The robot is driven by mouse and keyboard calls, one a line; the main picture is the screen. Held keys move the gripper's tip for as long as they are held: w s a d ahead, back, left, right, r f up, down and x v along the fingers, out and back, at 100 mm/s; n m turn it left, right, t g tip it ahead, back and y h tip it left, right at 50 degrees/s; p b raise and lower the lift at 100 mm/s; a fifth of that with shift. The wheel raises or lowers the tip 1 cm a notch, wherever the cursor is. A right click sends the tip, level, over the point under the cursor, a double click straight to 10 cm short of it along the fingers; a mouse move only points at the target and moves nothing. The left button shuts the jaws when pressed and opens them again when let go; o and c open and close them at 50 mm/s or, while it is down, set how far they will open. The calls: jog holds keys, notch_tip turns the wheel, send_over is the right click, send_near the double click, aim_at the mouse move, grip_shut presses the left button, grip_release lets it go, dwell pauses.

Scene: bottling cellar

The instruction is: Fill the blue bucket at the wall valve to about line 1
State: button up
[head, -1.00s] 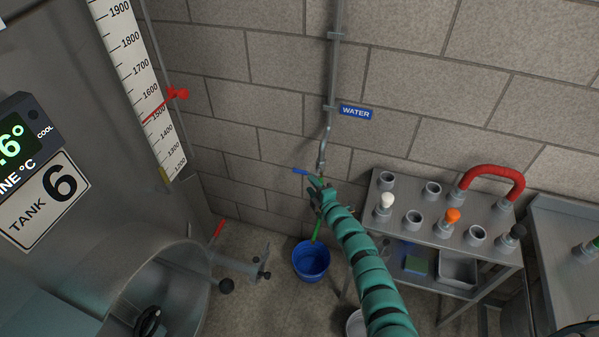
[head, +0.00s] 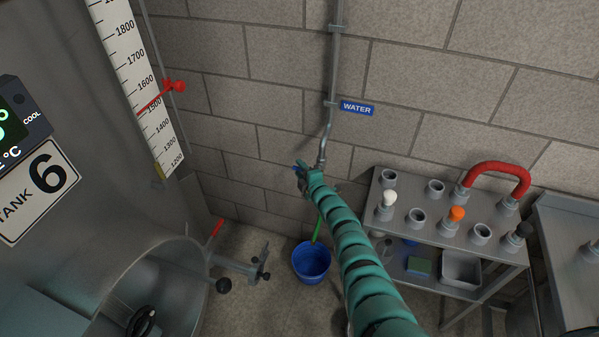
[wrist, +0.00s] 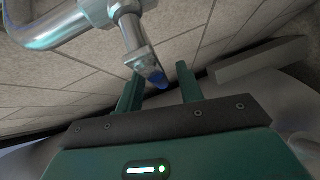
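The blue bucket (head: 311,278) stands upright on the floor below the wall valve. A green hose-like piece (head: 317,230) runs down to it. Its inside lines and water level cannot be made out. The valve sits at the foot of the grey water pipe (head: 325,140), mostly hidden behind my arm. My gripper (head: 301,178) is at the valve's blue lever (head: 295,169). In the wrist view, my gripper (wrist: 160,88) has its fingers apart, with the blue lever tip (wrist: 160,79) between them. No clear grip shows.
A blue WATER sign (head: 357,108) is beside the pipe. A metal rack (head: 400,240) with fittings and a red hose (head: 495,170) stands to the right. Tank 6 (head: 80,220) fills the left, and its open hatch (head: 190,285) juts toward the bucket.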

jog(key=shift+w+a+f+b, duration=0.2)
jog(key=shift+w+b, duration=0.1)
jog(key=shift+w, duration=0.15)
jog(key=shift+r, duration=0.1)
jog(key=shift+a, duration=0.1)
grip_shut()
